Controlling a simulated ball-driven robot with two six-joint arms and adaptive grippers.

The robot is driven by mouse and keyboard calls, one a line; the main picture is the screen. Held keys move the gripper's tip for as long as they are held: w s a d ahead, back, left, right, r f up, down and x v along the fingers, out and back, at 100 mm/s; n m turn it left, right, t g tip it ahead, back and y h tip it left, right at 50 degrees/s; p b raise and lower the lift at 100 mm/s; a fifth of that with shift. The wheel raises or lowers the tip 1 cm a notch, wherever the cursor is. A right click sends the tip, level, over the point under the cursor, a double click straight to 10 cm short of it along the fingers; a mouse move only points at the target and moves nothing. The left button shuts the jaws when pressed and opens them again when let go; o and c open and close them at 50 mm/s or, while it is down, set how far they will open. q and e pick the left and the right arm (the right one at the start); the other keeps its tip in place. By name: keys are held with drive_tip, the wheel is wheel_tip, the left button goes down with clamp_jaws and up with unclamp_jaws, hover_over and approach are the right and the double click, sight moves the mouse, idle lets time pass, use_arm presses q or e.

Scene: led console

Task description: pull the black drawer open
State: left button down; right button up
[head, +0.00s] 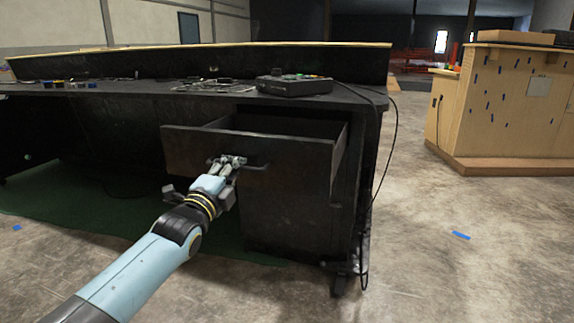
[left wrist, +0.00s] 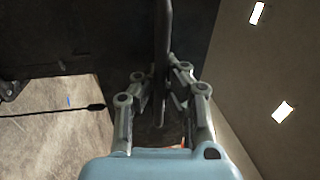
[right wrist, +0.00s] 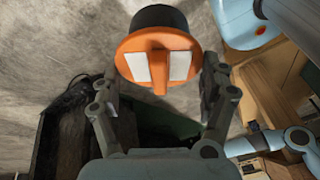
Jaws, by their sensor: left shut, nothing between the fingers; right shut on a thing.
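The black drawer (head: 245,148) stands pulled out from the desk in the head view, with its open inside showing behind the front panel. Its dark handle (head: 256,164) sits on the front panel; in the left wrist view the handle (left wrist: 162,45) runs as an upright bar. My left gripper (head: 228,161) is at the handle, shut with nothing held; whether it touches the bar I cannot tell. My right gripper (right wrist: 158,90) shows only in the right wrist view, shut on an orange and black object (right wrist: 157,42) with two white patches.
The desk top (head: 150,91) carries small parts, cables and a black console (head: 294,85). A cable hangs down the desk's right side. A wooden counter (head: 505,110) stands at the right. The concrete floor (head: 450,200) between is largely clear.

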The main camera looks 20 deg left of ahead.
use_arm(q)
drive_tip(key=c, duration=2)
unclamp_jaws()
drive_tip(key=shift+f, duration=0.15)
drive_tip(key=o, duration=0.6)
drive_tip(key=s, duration=0.4)
drive_tip(key=s+f, duration=0.1)
drive_tip(key=s, duration=0.3)
drive_tip(key=s+f, duration=0.1)
drive_tip(key=s, duration=0.2)
drive_tip(key=shift+s+a, duration=0.15)
drive_tip(key=shift+s, duration=0.25)
